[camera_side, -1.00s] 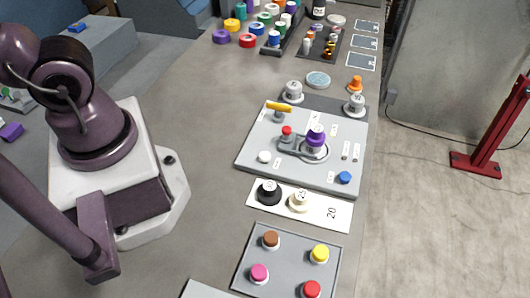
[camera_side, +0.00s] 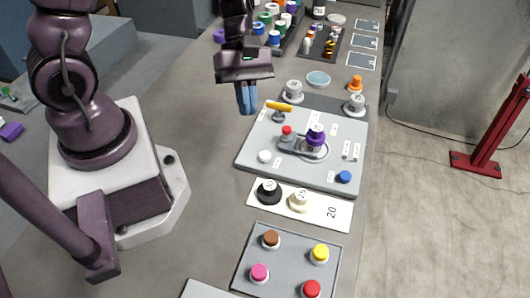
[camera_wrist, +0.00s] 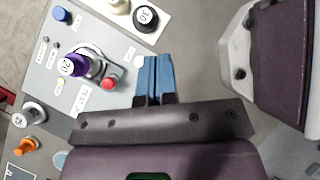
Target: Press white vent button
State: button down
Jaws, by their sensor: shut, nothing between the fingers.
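The white button (camera_side: 264,156) is a small round cap at the near left of the light grey panel (camera_side: 345,125). My gripper (camera_side: 248,111) has blue fingers pressed together and holds nothing. It points down, above and behind the white button in the side view, near the panel's far left corner, and looks apart from it. The closed fingers (camera_wrist: 157,60) also show in the wrist view.
The panel also carries a red button (camera_side: 287,131), a purple knob (camera_side: 316,139), a blue button (camera_side: 344,177) and a yellow handle (camera_side: 279,106). A white plate (camera_side: 332,212) with black and cream knobs lies in front. Bare table (camera_side: 200,190) is left of the panel.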

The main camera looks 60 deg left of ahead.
aim_at(267, 153)
jog(key=w+n, duration=0.1)
jog(key=n, duration=0.2)
jog(key=w+d+f+n+t+h, duration=0.1)
jog(key=n, duration=0.2)
jog(key=w+n+h, duration=0.1)
jog(key=n, duration=0.1)
jog(key=shift+w+d+f+n+t, duration=0.15)
jog(key=shift+w+f+n+t, duration=0.05)
jog(key=shift+n+t, duration=0.2)
jog(key=shift+f, duration=0.1)
jog(key=shift+f, duration=4.3)
jog(key=shift+f, duration=0.1)
jog(key=shift+f, duration=0.3)
jog(key=shift+f, duration=0.4)
jog(key=shift+r, duration=0.85)
